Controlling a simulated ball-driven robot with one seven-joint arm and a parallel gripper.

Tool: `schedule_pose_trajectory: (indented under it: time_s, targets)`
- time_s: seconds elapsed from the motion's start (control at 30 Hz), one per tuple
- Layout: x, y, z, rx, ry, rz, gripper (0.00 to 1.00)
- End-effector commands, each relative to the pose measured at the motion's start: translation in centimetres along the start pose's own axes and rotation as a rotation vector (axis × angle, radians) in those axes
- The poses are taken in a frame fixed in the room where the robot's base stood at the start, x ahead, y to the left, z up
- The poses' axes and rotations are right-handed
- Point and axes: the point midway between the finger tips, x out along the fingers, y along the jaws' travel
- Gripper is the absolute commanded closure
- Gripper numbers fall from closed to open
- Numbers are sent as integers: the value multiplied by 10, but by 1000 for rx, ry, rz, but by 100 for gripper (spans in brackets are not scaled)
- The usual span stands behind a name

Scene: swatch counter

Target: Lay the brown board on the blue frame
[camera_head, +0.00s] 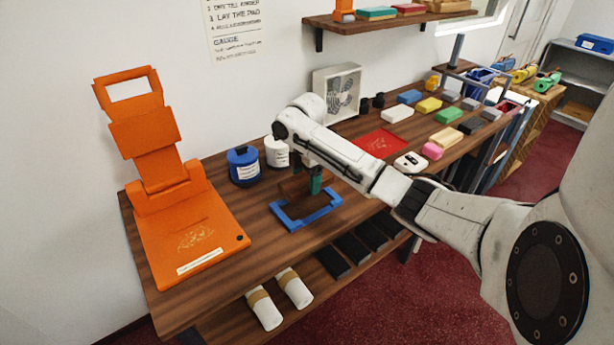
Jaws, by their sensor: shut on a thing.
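The blue frame (290,223) lies flat on the wooden counter, near its front edge. The brown board (292,188) is at the far side of the frame, partly hidden by my gripper. My gripper (316,186) points down from the white arm, with a green part at its end. It is shut on the brown board. I cannot tell whether the board touches the frame or is held just above it.
An orange hinged device (190,235) stands left on the counter (255,207). A blue jar (243,166) and a white jar (277,152) stand behind the frame. A red mat (380,142) and several coloured blocks lie to the right. A fan (338,92) stands against the wall.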

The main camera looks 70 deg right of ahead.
Motion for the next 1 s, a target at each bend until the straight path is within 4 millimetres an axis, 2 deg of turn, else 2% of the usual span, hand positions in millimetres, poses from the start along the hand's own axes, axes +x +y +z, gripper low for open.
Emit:
schedule_pose_trajectory:
  time_s: [0.03,0.6,0.8,1.0]
  targets:
    - [8,0,0,0,-1,1,58]
    - [56,0,0,1,0,-1,58]
    - [65,0,0,-1,0,1,58]
    - [65,0,0,-1,0,1,58]
